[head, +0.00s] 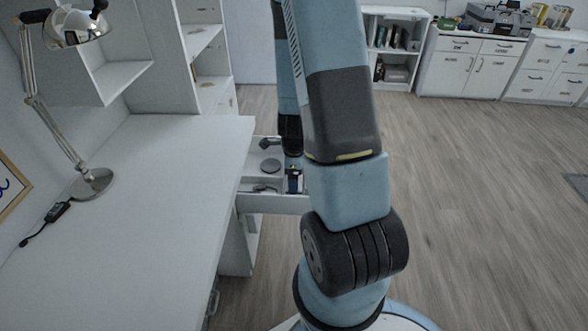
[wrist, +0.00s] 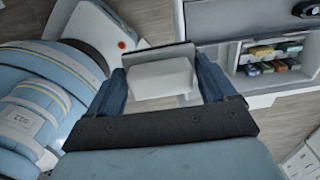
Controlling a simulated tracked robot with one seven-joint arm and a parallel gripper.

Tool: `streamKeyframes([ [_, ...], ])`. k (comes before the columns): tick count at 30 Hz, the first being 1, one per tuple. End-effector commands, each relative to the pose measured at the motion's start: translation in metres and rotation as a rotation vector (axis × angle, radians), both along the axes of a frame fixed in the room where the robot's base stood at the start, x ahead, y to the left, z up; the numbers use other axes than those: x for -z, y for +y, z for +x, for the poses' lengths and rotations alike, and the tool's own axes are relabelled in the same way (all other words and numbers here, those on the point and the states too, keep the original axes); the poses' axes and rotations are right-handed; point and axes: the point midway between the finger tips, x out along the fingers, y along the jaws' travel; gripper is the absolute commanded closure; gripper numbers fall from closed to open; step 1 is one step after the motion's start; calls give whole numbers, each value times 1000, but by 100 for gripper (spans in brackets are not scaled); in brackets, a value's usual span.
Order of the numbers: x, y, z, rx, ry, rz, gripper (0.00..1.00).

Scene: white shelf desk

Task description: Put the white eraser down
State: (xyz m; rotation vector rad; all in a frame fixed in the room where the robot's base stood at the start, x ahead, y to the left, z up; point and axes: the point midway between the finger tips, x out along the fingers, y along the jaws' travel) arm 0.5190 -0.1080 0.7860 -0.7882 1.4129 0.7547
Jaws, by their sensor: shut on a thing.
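The white eraser (wrist: 160,80) is a pale block between the two dark blue fingers of my gripper (wrist: 160,70) in the wrist view. The fingers are shut on it from both sides. In the head view my gripper (head: 293,180) is over the open drawer of the white desk, partly hidden by my arm. I cannot make out the eraser in the head view. The open drawer (head: 270,204) has compartments, and it also shows at the right of the wrist view (wrist: 232,60).
Shelves (head: 200,40) stand at the back, and open floor lies to the right.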

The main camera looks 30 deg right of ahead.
Motion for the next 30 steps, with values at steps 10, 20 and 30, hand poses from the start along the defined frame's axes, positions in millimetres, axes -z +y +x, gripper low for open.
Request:
streamKeyframes([
  [10,30,-39,55,16,0,0,65],
  [20,70,-62,94,19,1,0,65],
  [30,92,-71,111,18,-1,0,65],
])
